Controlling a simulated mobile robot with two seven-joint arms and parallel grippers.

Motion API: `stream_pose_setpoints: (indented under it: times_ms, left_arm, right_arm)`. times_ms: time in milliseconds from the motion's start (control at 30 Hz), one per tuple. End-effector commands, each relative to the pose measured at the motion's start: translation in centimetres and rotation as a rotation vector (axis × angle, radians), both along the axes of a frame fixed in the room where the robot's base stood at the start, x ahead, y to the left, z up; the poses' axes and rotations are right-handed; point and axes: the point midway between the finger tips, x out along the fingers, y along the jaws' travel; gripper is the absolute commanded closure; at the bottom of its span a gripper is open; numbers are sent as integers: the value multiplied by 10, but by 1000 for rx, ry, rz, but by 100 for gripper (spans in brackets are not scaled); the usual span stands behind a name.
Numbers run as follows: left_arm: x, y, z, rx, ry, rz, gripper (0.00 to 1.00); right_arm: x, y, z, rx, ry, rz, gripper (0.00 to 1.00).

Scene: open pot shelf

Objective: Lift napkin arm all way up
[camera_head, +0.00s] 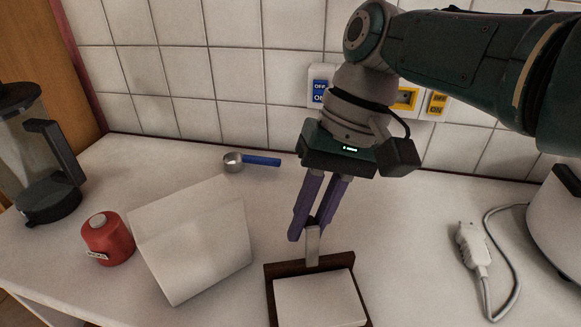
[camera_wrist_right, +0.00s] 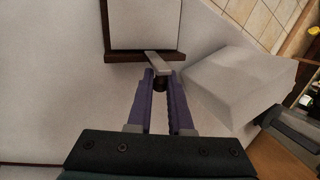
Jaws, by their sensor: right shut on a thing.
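The napkin holder is a dark wooden tray (camera_head: 285,267) with a stack of white napkins (camera_head: 318,300) in it, at the bottom centre of the head view. Its light metal napkin arm (camera_head: 312,248) stands up at the tray's back edge. My right gripper (camera_head: 310,228) points down with its purple fingers shut on the napkin arm's upper end. In the right wrist view the napkin arm (camera_wrist_right: 156,62) runs from the tray edge (camera_wrist_right: 143,57) to a dark end between the fingers (camera_wrist_right: 160,84). My left gripper is not in view.
A white block (camera_head: 190,240) stands close left of the tray. Further left are a red canister (camera_head: 107,238) and a glass jug (camera_head: 40,160). A blue-handled scoop (camera_head: 250,160) lies behind. A grey plug with cable (camera_head: 473,248) lies right. The tiled wall rises behind.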

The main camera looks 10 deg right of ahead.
Motion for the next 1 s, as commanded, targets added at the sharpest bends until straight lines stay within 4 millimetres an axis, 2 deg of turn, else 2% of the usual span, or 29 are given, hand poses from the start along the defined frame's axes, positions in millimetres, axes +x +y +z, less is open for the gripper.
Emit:
stream_pose_setpoints:
  times_ms: [133, 567, 600, 833, 1000]
  left_arm:
    - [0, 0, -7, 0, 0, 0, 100]
    - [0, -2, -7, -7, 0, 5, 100]
    - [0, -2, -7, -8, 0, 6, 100]
    - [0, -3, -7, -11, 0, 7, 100]
    - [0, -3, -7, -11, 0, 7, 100]
  right_arm:
    - [1, -1, -3, -4, 15, -1, 100]
    - [0, -1, -3, -6, 19, -1, 100]
    - [1, -2, -3, -6, 19, -1, 78]
    - [1, -1, -2, -4, 19, -1, 52]
    - [1, -1, -1, -3, 19, -1, 51]
